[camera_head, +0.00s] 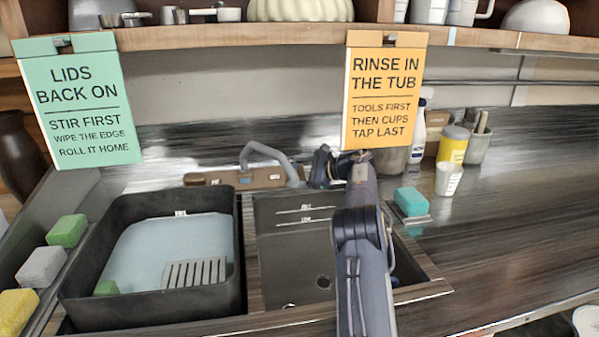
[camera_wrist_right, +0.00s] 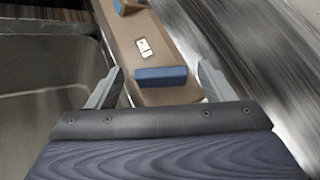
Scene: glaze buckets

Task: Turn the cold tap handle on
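The tap is a brown base bar (camera_head: 222,177) with a curved grey spout (camera_head: 270,155) behind the sink. In the right wrist view the brown bar (camera_wrist_right: 160,30) runs up the picture, with a blue handle (camera_wrist_right: 160,76) across its near end. My right gripper (camera_wrist_right: 161,68) is open, its two grey fingers on either side of the blue handle, with gaps visible; I cannot tell whether either touches. In the head view my right gripper (camera_head: 323,168) is at the bar's right end, and it and the arm hide the handle. My left gripper is not in view.
A black tub (camera_head: 80,270) of pale water fills the left basin; the right basin (camera_head: 290,255) is empty. Sponges (camera_head: 68,230) lie at left. A teal sponge (camera_head: 411,201), white cup (camera_head: 448,179) and bottles stand at right. An orange sign (camera_head: 385,90) hangs just above my right gripper.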

